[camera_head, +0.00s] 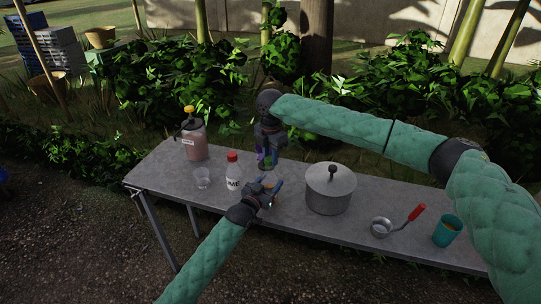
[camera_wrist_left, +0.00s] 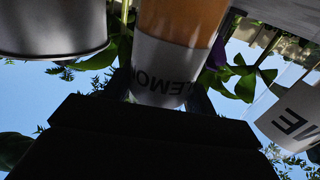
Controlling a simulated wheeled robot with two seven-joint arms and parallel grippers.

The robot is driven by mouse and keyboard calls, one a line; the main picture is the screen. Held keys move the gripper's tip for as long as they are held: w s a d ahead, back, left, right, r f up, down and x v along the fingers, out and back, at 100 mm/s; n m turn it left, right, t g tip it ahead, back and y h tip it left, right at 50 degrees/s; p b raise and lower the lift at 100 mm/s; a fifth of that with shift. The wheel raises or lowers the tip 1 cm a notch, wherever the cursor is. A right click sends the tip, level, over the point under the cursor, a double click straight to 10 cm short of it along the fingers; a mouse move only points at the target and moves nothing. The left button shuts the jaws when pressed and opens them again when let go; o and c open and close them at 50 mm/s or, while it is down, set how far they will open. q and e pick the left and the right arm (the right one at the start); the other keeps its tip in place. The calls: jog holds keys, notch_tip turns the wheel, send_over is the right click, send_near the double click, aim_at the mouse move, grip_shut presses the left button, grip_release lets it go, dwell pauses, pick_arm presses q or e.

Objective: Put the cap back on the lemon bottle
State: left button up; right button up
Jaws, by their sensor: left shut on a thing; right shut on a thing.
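The lemon bottle (camera_wrist_left: 182,25), orange with a white label reading LEMON upside down, is in my left gripper. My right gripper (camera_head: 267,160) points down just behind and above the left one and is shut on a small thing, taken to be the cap. The cap is too small and dark to make out. I cannot tell whether it touches the bottle's neck.
A second bottle (camera_head: 233,178) with a red cap and a glass (camera_head: 202,178) stand left on the grey table (camera_head: 165,181). A large jar (camera_head: 194,144) stands behind them. A lidded pot (camera_head: 329,196), a red-handled ladle (camera_head: 382,227) and a teal cup (camera_head: 446,232) are to the right.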

jog(key=shift+f, duration=0.55)
